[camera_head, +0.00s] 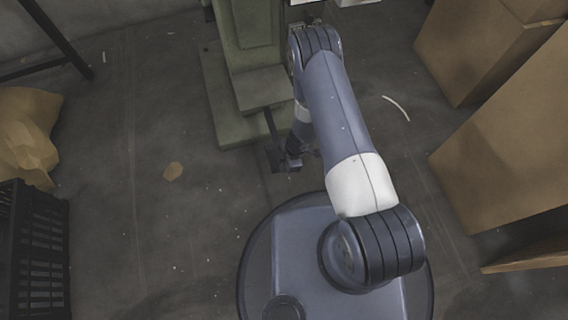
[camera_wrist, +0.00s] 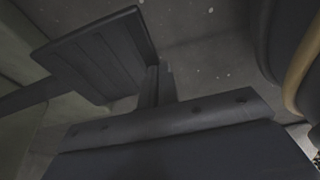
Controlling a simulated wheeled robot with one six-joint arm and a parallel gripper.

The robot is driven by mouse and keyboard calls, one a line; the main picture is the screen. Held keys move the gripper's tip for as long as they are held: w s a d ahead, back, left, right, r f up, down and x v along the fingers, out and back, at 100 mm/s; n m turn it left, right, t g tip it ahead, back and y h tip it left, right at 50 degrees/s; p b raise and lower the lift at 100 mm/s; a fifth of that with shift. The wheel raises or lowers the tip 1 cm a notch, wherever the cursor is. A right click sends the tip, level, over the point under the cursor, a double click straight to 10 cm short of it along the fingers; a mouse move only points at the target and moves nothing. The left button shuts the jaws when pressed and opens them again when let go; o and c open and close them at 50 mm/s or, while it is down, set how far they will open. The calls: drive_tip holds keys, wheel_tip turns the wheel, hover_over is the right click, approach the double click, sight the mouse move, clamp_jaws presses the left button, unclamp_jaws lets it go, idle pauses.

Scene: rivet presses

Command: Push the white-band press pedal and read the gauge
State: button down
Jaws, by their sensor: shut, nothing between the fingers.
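A green press (camera_head: 246,60) stands at the top middle of the head view, with its upper part cut off by the frame. No white band or gauge shows on the visible part. A dark lever (camera_head: 270,124) runs from its base toward my gripper. In the wrist view a dark ribbed pedal (camera_wrist: 98,56) lies at the upper left. My gripper (camera_head: 293,163) points down near the floor in front of the press base. In the wrist view its shut, empty fingers (camera_wrist: 157,84) are just right of the pedal; I cannot tell whether they touch it.
Cardboard boxes (camera_head: 505,140) stand on the right. A black crate (camera_head: 38,250) and a crumpled tan bag (camera_head: 24,128) are at the left. The floor between the crate and press is mostly clear.

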wheel_tip(320, 180, down, 6)
drive_tip(key=b, duration=0.2)
drive_tip(key=shift+s+d+r+b, duration=0.1)
drive_tip(key=shift+r+b, duration=0.1)
drive_tip(key=shift+b, duration=0.1)
drive_tip(key=shift+r, duration=0.4)
drive_tip(key=s+p+v, duration=0.2)
drive_tip(key=p+v, duration=0.5)
drive_tip(key=v, duration=0.7)
drive_tip(key=shift+s+a+r+p, duration=0.3)
drive_tip(key=shift+s+a+p, duration=0.05)
drive_tip(key=shift+p, duration=0.05)
drive_tip(key=shift+w+b+x, duration=0.2)
drive_tip(key=shift+b+x, duration=0.2)
drive_tip(key=shift+x, duration=0.55)
drive_tip(key=shift+w+b+x, duration=0.2)
drive_tip(key=shift+b+x, duration=0.25)
drive_tip(key=shift+x, duration=0.5)
drive_tip(key=shift+w+b+x, duration=0.2)
drive_tip(key=shift+b+x, duration=0.2)
drive_tip(key=shift+x, duration=0.5)
